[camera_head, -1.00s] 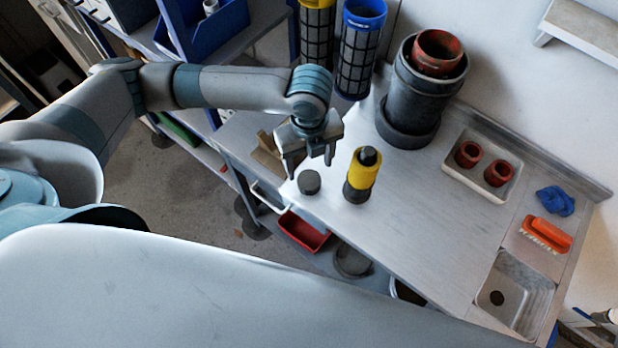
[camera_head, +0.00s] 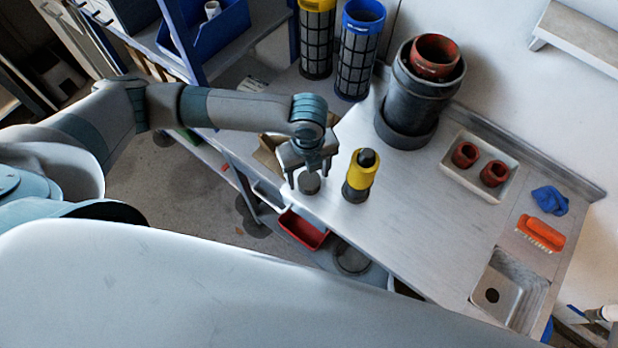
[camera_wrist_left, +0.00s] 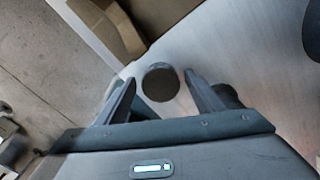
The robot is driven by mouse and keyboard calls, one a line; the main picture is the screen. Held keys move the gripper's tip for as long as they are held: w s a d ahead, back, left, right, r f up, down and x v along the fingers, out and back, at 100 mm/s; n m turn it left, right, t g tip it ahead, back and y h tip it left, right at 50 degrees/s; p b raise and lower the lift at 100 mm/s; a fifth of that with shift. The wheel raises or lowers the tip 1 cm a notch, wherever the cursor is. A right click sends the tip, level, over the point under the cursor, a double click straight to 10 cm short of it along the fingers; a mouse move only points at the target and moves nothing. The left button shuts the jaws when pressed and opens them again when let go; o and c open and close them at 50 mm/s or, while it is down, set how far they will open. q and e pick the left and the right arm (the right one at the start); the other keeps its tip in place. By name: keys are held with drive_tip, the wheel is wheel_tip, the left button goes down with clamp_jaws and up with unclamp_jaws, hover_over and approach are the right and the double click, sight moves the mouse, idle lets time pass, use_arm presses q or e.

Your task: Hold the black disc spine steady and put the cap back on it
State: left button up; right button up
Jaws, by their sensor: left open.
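The cap, a dark round puck (camera_head: 309,184), lies flat near the left end of the steel bench. A yellow and black upright cylinder (camera_head: 360,172), with a dark post rising from its top, stands just right of it; I take this for the disc spine. My left gripper (camera_head: 309,175) points down over the cap, open, one finger on each side. In the left wrist view the cap (camera_wrist_left: 160,82) shows between the spread fingertips, and I cannot tell whether they touch it. My right gripper is not in view.
A large dark pot with a red ring (camera_head: 407,100) stands behind. A tray (camera_head: 480,185) with two red cups, an orange brush (camera_head: 542,233), a blue cloth (camera_head: 550,200) and a sink (camera_head: 510,290) lie right. Cardboard (camera_head: 268,155) lies left of the gripper. The bench middle is clear.

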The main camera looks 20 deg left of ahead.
sight(308, 177)
use_arm(q)
drive_tip(key=shift+f, duration=0.2)
idle(0.3)
drive_tip(key=c, duration=1)
drive_tip(key=shift+r, duration=0.1)
wheel_tip(308, 177, up, 9)
drive_tip(key=shift+f+b, duration=0.2)
drive_tip(key=shift+b, duration=0.9)
drive_tip(key=shift+r, duration=0.65)
